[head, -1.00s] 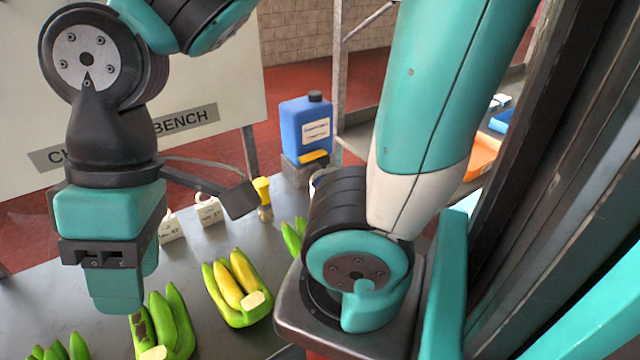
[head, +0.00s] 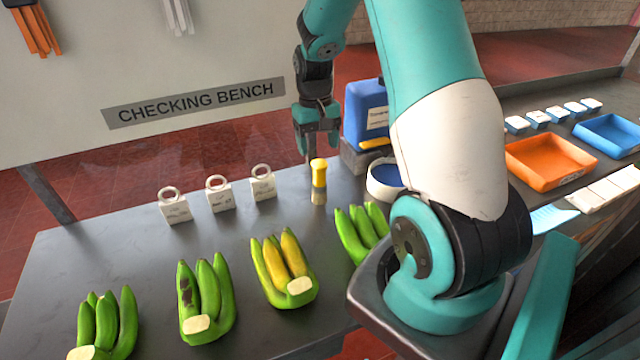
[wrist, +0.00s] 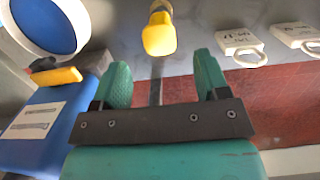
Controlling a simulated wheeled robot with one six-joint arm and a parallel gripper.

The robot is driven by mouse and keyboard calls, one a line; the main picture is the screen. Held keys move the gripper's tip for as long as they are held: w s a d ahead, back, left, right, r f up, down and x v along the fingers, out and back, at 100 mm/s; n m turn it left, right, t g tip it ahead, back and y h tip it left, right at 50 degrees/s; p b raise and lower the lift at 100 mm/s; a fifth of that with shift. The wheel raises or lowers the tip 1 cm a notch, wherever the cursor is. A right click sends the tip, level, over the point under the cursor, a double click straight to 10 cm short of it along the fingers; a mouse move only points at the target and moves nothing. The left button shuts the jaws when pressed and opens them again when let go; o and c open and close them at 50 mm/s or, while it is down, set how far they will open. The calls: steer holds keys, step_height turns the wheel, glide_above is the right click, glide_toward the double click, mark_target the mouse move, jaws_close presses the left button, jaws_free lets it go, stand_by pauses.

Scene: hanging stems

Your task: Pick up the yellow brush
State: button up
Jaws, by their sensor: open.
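The yellow brush (head: 319,182) stands upright on the grey bench, with its yellow handle up and pale lower end down. In the wrist view the brush (wrist: 159,36) shows just beyond the gap between my fingers, roughly centred. My gripper (head: 318,148) is open and empty, just above and behind the brush in the head view. Its two teal fingers show in the wrist view (wrist: 160,72), with the brush apart from both.
Several white tags (head: 219,194) stand left of the brush. Banana bunches (head: 283,268) lie in front. Bare bench lies between.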

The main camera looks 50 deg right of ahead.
mark_target(319, 163)
steer(key=f, duration=0.2)
steer(key=f+p, duration=0.1)
steer(key=f, duration=0.1)
steer(key=s+f+p, duration=0.1)
steer(key=f, duration=0.2)
steer(key=shift+a, duration=0.2)
steer(key=c, duration=1.1)
steer(key=shift+w+r, duration=0.1)
steer(key=shift+r, duration=0.05)
step_height(319, 163, up, 20)
steer(key=b, duration=0.2)
steer(key=shift+b, duration=0.3)
